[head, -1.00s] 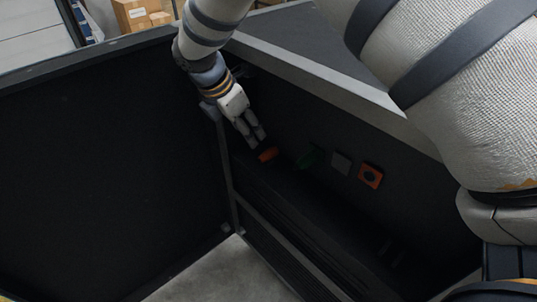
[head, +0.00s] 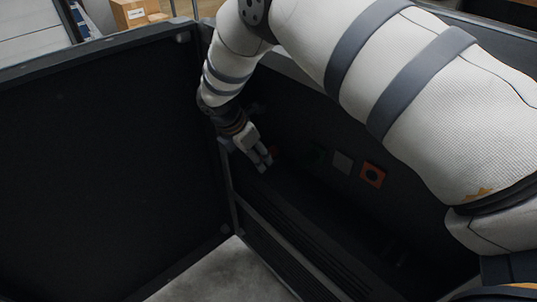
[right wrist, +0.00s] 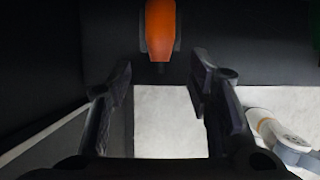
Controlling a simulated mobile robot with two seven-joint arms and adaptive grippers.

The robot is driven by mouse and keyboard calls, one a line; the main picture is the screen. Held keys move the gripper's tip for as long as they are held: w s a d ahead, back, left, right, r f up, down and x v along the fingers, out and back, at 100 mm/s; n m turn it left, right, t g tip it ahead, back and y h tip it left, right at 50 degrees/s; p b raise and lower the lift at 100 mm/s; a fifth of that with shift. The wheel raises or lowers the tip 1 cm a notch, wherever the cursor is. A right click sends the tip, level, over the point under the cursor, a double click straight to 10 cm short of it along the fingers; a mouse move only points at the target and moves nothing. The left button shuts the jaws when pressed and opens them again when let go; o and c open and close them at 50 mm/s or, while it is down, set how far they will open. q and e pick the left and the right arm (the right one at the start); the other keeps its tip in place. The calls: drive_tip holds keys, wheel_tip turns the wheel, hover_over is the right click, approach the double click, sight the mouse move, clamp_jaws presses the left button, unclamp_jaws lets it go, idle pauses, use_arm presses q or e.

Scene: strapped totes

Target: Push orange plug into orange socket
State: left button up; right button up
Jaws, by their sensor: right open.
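The orange socket (head: 373,174) is a square orange plate with a dark round hole on the dark inner wall of the cabinet, in the head view. The orange plug (head: 275,151) is a small patch beside my right gripper (head: 265,164), which partly hides it. In the right wrist view the orange plug (right wrist: 160,28) shows at the top middle, on a dark backing. My right gripper (right wrist: 160,85) is open there, its dark fingers apart and empty, with the plug beyond the fingertips, roughly centred between them. My left gripper is not in view.
A grey square (head: 342,162) and a dim green piece (head: 317,154) sit on the wall between plug and socket. A large dark panel (head: 100,165) stands at the left. Pale floor (head: 225,275) shows below. Cardboard boxes (head: 130,13) are in the back.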

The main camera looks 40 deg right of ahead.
drive_tip(key=shift+x, duration=0.85)
drive_tip(key=shift+r, duration=0.1)
drive_tip(key=shift+c, duration=0.6)
clamp_jaws()
